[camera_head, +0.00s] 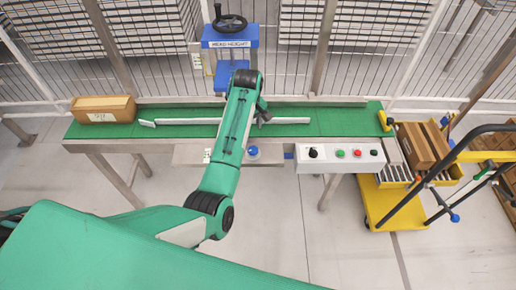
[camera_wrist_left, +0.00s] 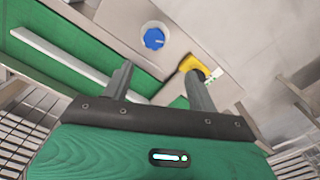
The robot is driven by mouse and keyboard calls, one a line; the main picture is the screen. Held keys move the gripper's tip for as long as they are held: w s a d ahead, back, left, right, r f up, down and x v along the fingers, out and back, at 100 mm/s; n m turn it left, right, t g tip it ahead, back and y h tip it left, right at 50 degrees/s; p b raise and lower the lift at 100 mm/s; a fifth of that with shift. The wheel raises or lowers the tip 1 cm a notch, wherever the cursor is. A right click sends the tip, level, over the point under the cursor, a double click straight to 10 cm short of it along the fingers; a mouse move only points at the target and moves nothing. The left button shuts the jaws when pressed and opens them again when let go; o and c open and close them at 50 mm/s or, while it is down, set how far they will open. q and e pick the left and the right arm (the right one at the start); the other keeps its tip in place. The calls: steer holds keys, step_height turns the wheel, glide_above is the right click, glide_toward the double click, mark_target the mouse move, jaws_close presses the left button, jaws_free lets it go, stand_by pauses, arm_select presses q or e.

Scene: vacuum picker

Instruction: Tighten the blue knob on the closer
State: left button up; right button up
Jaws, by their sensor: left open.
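The blue knob (camera_head: 252,151) sits on the front side of the green-topped closer (camera_head: 330,120), just right of my left forearm. In the left wrist view the blue knob (camera_wrist_left: 154,38) stands on a pale round base on a grey metal panel. My left gripper (camera_wrist_left: 160,70) is open and empty. Its two dark fingers point toward the panel, and the knob shows beyond the gap between them, apart from both fingertips. In the head view the gripper is mostly hidden by my arm, over the closer's belt. My right gripper is not in view.
A control box (camera_head: 340,158) with black, green and red controls is right of the knob. A yellow part (camera_wrist_left: 190,65) shows near the right finger. A blue height frame (camera_head: 230,40) with a black handwheel stands behind. A brown carton (camera_head: 103,108) lies left; a yellow cart (camera_head: 395,205) stands right.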

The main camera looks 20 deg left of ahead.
arm_select(q)
steer(key=r, duration=0.2)
glide_toward(253, 149)
step_height(253, 149, down, 7)
steer(key=shift+a+p, duration=0.1)
steer(key=shift+p, duration=0.35)
steer(key=shift+f, duration=0.6)
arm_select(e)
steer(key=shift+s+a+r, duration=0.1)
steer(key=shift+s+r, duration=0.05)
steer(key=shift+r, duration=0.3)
arm_select(q)
steer(key=c, duration=1)
steer(key=shift+r, duration=0.1)
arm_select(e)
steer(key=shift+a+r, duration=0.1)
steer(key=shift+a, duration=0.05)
